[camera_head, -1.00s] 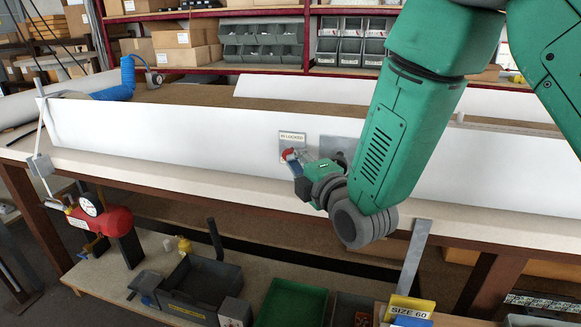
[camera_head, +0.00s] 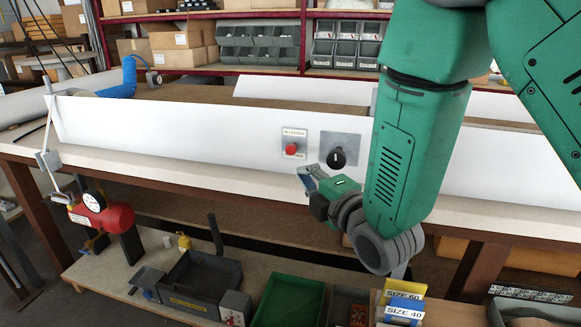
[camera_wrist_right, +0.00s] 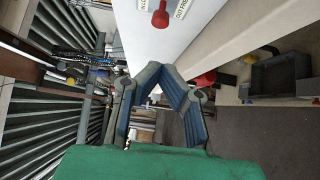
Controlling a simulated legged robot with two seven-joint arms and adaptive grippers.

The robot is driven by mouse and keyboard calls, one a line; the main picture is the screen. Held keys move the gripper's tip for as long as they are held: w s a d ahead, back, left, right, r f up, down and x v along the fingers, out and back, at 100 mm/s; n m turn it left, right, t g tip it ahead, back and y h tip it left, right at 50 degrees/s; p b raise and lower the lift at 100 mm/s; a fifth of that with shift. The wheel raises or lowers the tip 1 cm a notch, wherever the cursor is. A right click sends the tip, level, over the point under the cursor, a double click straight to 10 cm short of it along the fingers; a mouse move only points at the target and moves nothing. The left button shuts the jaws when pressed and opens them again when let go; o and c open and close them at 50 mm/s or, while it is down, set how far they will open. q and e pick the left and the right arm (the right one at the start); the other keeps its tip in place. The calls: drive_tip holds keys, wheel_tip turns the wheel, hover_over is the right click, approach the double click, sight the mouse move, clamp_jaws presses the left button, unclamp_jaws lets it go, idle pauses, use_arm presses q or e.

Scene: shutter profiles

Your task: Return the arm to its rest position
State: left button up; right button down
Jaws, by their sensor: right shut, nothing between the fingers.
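My right arm (camera_head: 420,150) reaches in from the upper right of the head view, its green links in front of the white panel. My right gripper (camera_head: 306,173) is shut and empty, just in front of the panel and below the red button (camera_head: 291,149). Its closed fingers also show in the wrist view (camera_wrist_right: 158,70), with the red button (camera_wrist_right: 160,18) beyond them, apart from them. A black rotary knob (camera_head: 336,158) on a grey plate sits right of the button. My left gripper is not in view.
A long white panel (camera_head: 180,128) stands on the bench (camera_head: 200,174). Below are a red air tank (camera_head: 105,217) with a gauge, a grey tray (camera_head: 200,280), a green bin (camera_head: 288,300) and yellow and blue size labels (camera_head: 404,302). Shelves with boxes stand behind.

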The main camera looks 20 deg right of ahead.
drive_tip(key=s+d+f+m+g+h, duration=0.1)
drive_tip(key=s+d+f+m+g, duration=0.2)
drive_tip(key=f, duration=0.4)
drive_tip(key=s+f+m+g, duration=0.2)
drive_tip(key=s+f+m, duration=0.1)
drive_tip(key=s+f, duration=0.3)
drive_tip(key=s+d+f+m+g+h, duration=0.1)
drive_tip(key=s+d+f+m+g, duration=0.2)
drive_tip(key=f, duration=0.5)
drive_tip(key=s+f+m+g, duration=0.4)
drive_tip(key=s+f, duration=0.3)
drive_tip(key=s, duration=0.4)
drive_tip(key=s+d+f+m+g+h, duration=0.1)
drive_tip(key=s+f+m+g, duration=0.4)
drive_tip(key=s, duration=0.6)
wheel_tip(320, 180, down, 3)
drive_tip(key=shift+d+r+m, duration=0.1)
drive_tip(key=shift+d+m, duration=0.15)
drive_tip(key=shift+m, duration=0.45)
